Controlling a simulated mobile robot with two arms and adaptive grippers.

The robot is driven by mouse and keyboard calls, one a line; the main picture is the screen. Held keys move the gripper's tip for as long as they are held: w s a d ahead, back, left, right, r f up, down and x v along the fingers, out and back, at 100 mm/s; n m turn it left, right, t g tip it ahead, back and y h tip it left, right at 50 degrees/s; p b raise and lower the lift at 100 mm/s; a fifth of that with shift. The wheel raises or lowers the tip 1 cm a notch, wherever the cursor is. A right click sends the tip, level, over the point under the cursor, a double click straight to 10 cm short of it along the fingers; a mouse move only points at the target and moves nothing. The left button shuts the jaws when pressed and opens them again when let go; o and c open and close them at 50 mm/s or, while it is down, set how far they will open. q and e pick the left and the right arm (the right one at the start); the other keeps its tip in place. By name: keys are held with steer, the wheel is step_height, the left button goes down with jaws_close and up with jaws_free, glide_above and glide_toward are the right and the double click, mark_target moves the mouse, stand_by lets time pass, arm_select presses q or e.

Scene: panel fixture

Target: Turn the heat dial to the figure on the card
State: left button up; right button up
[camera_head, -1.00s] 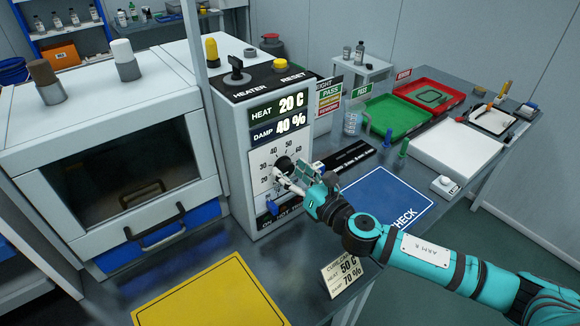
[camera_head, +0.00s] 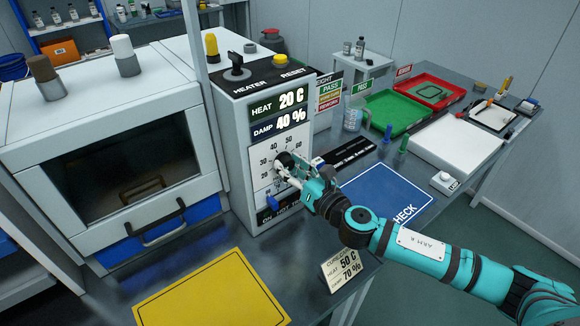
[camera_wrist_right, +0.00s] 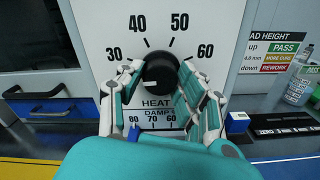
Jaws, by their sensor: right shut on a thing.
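The black heat dial (camera_head: 285,159) is on the white front of the control box, ringed by printed figures. The display (camera_head: 279,106) above reads HEAT 20 C and DAMP 40 %. The card (camera_head: 345,268) at the table's front edge reads HEAT 50 C, DAMP 70 %. My left gripper is out of view.
A blue slider knob (camera_head: 272,204) is below the dial. A heater switch (camera_head: 236,68) and yellow reset button (camera_head: 280,59) are on top of the box. A chamber with a handle (camera_head: 154,222) stands left. A yellow mat (camera_head: 212,292) and blue mat (camera_head: 385,195) lie on the table.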

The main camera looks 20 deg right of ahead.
steer(key=m, duration=0.6)
steer(key=m+p, duration=0.1)
steer(key=m, duration=0.4)
steer(key=shift+m, duration=0.3)
steer(key=m+p, duration=0.2)
steer(key=m, duration=0.4)
steer(key=m+p, duration=0.2)
steer(key=m, duration=0.3)
steer(key=shift+f+m, duration=0.1)
steer(key=shift+m, duration=0.2)
steer(key=o, duration=1.1)
steer(key=shift+o, duration=0.2)
